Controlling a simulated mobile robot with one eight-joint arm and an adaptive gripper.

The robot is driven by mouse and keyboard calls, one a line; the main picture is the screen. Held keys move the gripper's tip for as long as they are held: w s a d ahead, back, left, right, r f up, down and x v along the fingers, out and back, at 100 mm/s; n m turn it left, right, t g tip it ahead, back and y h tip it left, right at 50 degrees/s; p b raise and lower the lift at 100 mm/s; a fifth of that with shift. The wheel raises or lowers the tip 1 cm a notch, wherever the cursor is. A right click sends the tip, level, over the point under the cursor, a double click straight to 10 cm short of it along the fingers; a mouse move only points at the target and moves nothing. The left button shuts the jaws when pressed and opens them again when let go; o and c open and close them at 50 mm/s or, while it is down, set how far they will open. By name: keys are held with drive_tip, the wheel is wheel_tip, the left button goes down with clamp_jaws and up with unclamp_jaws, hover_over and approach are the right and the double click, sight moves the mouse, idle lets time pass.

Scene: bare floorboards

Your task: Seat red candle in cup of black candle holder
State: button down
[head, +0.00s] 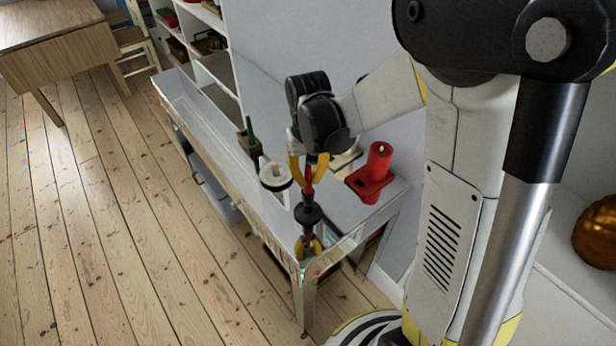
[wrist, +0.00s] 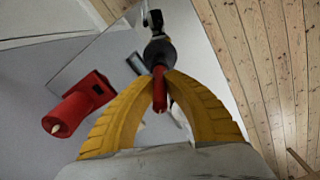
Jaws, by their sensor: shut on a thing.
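My gripper (head: 309,160) has its yellow fingers closed around a slim red candle (head: 309,179), which points roughly upright. The wrist view shows the fingertips (wrist: 160,76) pinching the red candle (wrist: 160,95). The black candle holder (head: 308,213) stands directly below the candle, near the front end of the narrow table. It also shows just beyond the fingertips in the wrist view (wrist: 158,50). The candle's lower end meets or nearly meets the holder's top; I cannot tell whether it sits inside the cup.
A thick red candle (head: 380,158) in a red square holder (head: 370,184) stands to the right. A white round candle piece (head: 275,176) and a green candle (head: 250,130) stand to the left. A mirror-like panel (wrist: 100,55) lies on the table (head: 205,118).

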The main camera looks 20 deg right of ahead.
drive_tip(key=c, duration=1.5)
unclamp_jaws()
drive_tip(key=shift+r, duration=0.1)
wheel_tip(320, 180, up, 12)
drive_tip(key=p, duration=0.4)
drive_tip(key=shift+s+r, duration=0.1)
drive_tip(key=shift+s, duration=0.05)
drive_tip(key=s+r+t, duration=0.2)
drive_tip(key=s, duration=0.2)
drive_tip(key=s+r+t, duration=0.2)
drive_tip(key=s, duration=0.2)
drive_tip(key=s+r+t, duration=0.2)
drive_tip(key=s+t, duration=0.1)
drive_tip(key=s, duration=0.1)
drive_tip(key=shift+s+r+n, duration=0.2)
drive_tip(key=shift+r+n, duration=0.1)
drive_tip(key=shift+n, duration=0.1)
